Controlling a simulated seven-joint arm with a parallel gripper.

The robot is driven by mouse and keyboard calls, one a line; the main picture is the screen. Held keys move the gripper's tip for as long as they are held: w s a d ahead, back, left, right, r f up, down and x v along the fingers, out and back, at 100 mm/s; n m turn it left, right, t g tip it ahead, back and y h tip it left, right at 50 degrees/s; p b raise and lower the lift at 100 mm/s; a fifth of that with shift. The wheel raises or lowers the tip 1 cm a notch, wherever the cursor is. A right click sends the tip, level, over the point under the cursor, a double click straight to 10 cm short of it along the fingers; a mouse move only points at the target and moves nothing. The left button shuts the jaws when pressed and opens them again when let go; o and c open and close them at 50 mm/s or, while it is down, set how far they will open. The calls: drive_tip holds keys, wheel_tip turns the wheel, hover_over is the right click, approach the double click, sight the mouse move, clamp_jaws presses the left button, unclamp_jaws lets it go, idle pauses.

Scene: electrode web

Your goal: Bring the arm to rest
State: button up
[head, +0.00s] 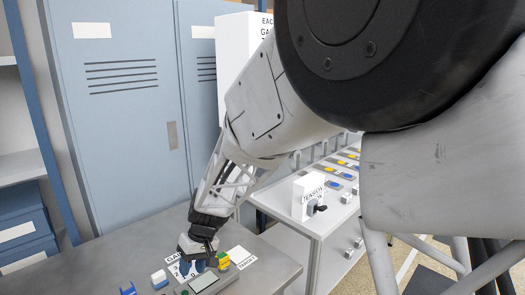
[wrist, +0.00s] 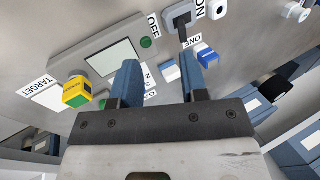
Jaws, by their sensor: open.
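My gripper (head: 197,265) hangs low over the grey bench at the bottom of the head view, pointing down. In the wrist view my gripper (wrist: 158,80) has its two blue fingers well apart, with nothing held between them. Beyond the fingers lies a grey panel with a pale screen (wrist: 115,58) and a green round button (wrist: 146,43). Whether the fingertips touch anything is not clear.
A yellow and green block (wrist: 77,92) is beside the TARGET card (wrist: 47,97). White and blue blocks (wrist: 169,71) and a dark switch (wrist: 182,27) are nearby. A second bench (head: 318,232) with a white TENSION box (head: 307,197) and blue-grey lockers (head: 118,110) stand behind.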

drive_tip(key=s+d+r+m+t, duration=0.1)
drive_tip(key=s+d+r, duration=0.25)
drive_tip(key=d, duration=0.35)
drive_tip(key=s+d+r+m+t+h, duration=0.1)
drive_tip(key=s+d+r, duration=0.1)
drive_tip(key=d+r, duration=0.45)
drive_tip(key=s+d+r+m+t, duration=0.1)
drive_tip(key=s+d+r+m, duration=0.1)
drive_tip(key=d, duration=0.6)
drive_tip(key=s+d+r+m+t+h, duration=0.2)
drive_tip(key=s+d+r+m, duration=0.1)
drive_tip(key=s+d, duration=1.3)
drive_tip(key=shift+s+d+r+m+h, duration=0.3)
drive_tip(key=shift+s+d+m, duration=0.05)
drive_tip(key=shift+s+m, duration=0.25)
